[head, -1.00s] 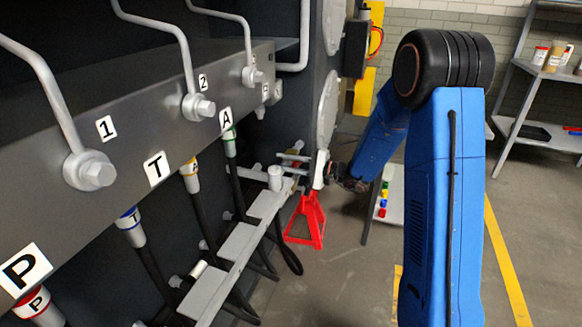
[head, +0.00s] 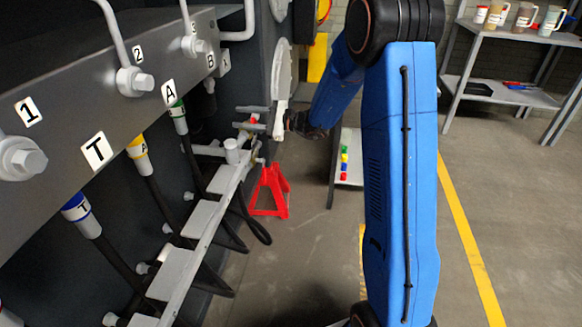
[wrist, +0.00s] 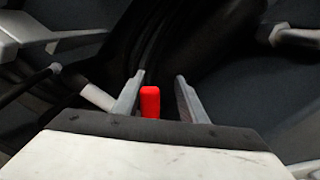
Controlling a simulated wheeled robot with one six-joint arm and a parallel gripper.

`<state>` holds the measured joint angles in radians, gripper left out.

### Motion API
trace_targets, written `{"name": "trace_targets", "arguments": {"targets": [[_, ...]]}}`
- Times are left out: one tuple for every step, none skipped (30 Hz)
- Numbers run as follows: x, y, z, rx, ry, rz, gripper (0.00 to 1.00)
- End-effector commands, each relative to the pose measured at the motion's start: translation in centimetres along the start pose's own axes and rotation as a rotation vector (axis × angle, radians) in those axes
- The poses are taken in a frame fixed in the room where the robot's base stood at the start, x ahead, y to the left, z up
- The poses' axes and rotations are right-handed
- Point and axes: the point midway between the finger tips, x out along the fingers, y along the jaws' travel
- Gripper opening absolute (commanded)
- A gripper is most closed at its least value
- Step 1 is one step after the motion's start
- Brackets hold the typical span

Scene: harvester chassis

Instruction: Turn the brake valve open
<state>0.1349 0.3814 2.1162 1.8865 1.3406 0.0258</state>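A small red handle tip (wrist: 150,101), which I take to be the brake valve's, stands between the fingers of my gripper (wrist: 161,92) in the wrist view. It is nearer the left finger, and a gap shows to the right finger. My gripper is open, and I cannot tell whether the left finger touches the red tip. In the head view, my gripper (head: 250,117) reaches left from the wrist, with the red tip (head: 253,121) small between its grey fingers. The valve body is mostly hidden or too small to make out.
A grey rail (head: 205,235) with pale plates and black hoses runs below the labelled panel (head: 60,130) at left. A red stand (head: 269,192) is on the floor below my gripper. Shelves (head: 515,95) stand at the back right.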

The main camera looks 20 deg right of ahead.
Motion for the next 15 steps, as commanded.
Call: {"name": "trace_targets", "arguments": {"targets": [[0.0,-0.5,0.0,0.03,-0.001,-0.001,0.37],[0.0,-0.7,0.0,0.052,-0.001,-0.001,0.37],[0.0,-1.0,0.0,0.081,-0.001,-0.001,0.37],[0.0,-1.2,0.0,0.103,-0.001,-0.001,0.37],[0.0,-1.4,-0.1,0.125,-0.001,-0.001,0.37],[0.0,-1.8,-0.1,0.153,-0.001,-0.002,0.37],[0.0,-2.0,-0.1,0.174,-0.001,-0.002,0.37],[0.0,-2.2,-0.1,0.196,-0.001,-0.002,0.37],[0.0,-2.5,-0.2,0.226,-0.001,-0.002,0.37],[0.0,-2.7,-0.3,0.247,-0.001,-0.002,0.37],[0.0,-2.9,-0.3,0.269,-0.001,-0.002,0.37],[0.0,-3.2,-0.4,0.298,-0.001,-0.002,0.37],[0.0,-3.5,-0.5,0.32,-0.001,-0.001,0.37],[0.0,-3.7,-0.6,0.343,-0.001,-0.001,0.37],[0.0,-3.9,-0.8,0.373,-0.001,-0.001,0.37]]}}
